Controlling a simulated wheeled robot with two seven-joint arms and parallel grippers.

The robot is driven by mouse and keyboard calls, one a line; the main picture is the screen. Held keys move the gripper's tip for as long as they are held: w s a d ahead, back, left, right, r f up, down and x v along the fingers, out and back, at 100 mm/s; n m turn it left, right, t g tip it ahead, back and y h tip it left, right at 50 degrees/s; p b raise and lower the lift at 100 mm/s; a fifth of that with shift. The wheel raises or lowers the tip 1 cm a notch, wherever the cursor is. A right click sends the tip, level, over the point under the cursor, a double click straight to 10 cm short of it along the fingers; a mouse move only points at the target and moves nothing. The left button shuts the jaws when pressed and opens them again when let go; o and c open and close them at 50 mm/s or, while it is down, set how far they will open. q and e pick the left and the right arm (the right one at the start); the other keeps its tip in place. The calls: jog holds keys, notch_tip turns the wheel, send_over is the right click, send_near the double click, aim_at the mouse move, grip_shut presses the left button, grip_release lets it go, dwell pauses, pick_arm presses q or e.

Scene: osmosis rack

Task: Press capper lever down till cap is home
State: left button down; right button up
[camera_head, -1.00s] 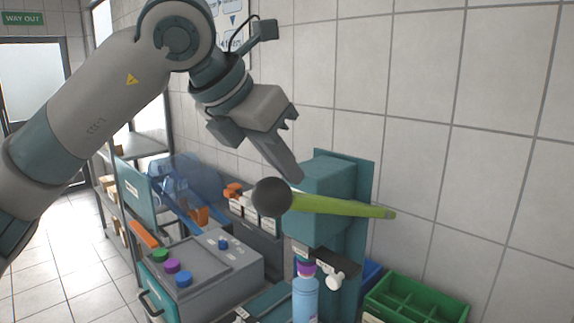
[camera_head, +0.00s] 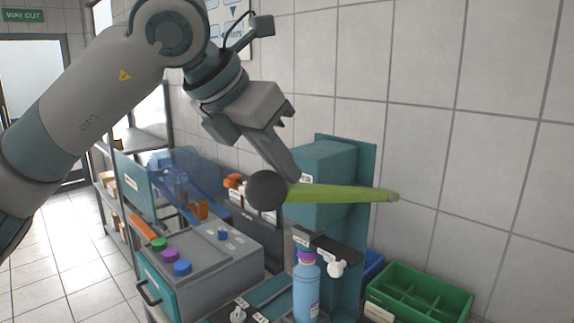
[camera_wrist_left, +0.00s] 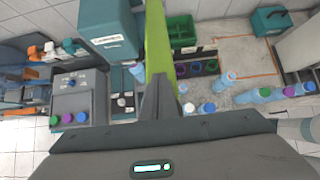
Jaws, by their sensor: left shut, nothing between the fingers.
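The capper (camera_head: 325,170) is a teal block on a tall back plate, with a long lime-green lever (camera_head: 340,194) that ends in a dark round knob (camera_head: 267,190). A blue bottle (camera_head: 306,290) with a purple cap (camera_head: 306,256) stands upright under the capper head. The cap's fit is too small to judge. My left gripper (camera_head: 292,176) is shut and empty, its fingertips at the lever beside the knob. In the left wrist view the lever (camera_wrist_left: 158,40) runs away beyond the shut fingertips (camera_wrist_left: 158,78). Contact with the lever cannot be told. My right gripper is out of view.
A grey console (camera_head: 205,262) with coloured knobs stands left of the capper. A green divided crate (camera_head: 420,293) sits to the right. Several capped bottles stand on the bench in the left wrist view (camera_wrist_left: 262,95). The tiled wall is close behind.

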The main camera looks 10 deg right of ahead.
aim_at(278, 183)
pick_arm(q)
jog(key=f+b, duration=0.2)
jog(key=f, duration=0.1)
jog(key=shift+s+a, duration=0.2)
jog(key=shift+a, duration=0.15)
jog(key=shift+r, duration=0.5)
notch_tip(278, 183, up, 12)
jog(key=w+d+p, duration=0.1)
jog(key=p, duration=0.5)
jog(key=shift+d+f+p, duration=0.15)
jog(key=shift+d+p, duration=0.15)
